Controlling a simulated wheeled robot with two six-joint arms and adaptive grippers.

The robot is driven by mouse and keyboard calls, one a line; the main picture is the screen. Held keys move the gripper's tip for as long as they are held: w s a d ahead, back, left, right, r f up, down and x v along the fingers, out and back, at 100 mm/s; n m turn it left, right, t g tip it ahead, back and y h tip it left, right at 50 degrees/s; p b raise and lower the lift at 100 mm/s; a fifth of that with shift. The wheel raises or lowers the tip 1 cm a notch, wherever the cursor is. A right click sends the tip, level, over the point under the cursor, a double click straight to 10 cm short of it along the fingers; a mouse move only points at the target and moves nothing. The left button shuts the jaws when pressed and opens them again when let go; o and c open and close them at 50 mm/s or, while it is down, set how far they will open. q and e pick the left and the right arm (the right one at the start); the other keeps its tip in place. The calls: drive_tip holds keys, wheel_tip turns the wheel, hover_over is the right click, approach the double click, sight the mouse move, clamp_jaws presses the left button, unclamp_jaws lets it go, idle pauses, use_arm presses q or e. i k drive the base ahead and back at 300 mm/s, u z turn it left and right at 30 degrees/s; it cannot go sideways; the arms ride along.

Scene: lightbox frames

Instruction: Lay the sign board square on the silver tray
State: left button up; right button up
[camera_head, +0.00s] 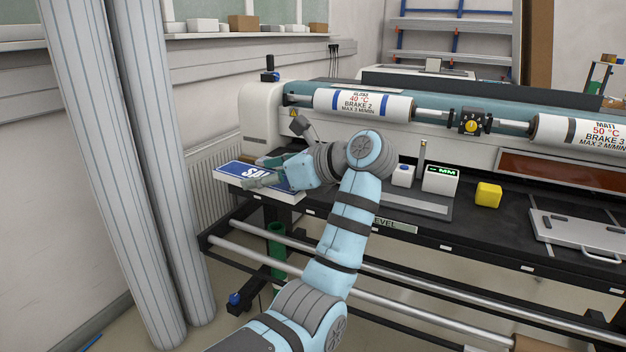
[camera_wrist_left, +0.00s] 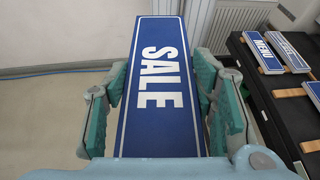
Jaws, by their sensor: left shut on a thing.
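The sign board (camera_head: 238,173) is blue with a white border, white edge and white lettering. It reads SALE in the left wrist view (camera_wrist_left: 158,85). My left gripper (camera_head: 262,175) is shut on it, with green finger pads at its two long sides. In the head view it is held at the left end of the black bench, and the gripper hides part of it. My right gripper is not in view.
A yellow block (camera_head: 488,195), a small display box (camera_head: 440,179) and a white button box (camera_head: 403,175) stand between board and tray. A roller machine (camera_head: 365,104) runs behind the bench. Other blue signs (camera_wrist_left: 263,52) lie on the dark surface in the left wrist view.

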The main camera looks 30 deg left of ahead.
sight(592, 233)
drive_tip(key=z, duration=0.3)
drive_tip(key=i, duration=1.65)
drive_tip(key=u, duration=1)
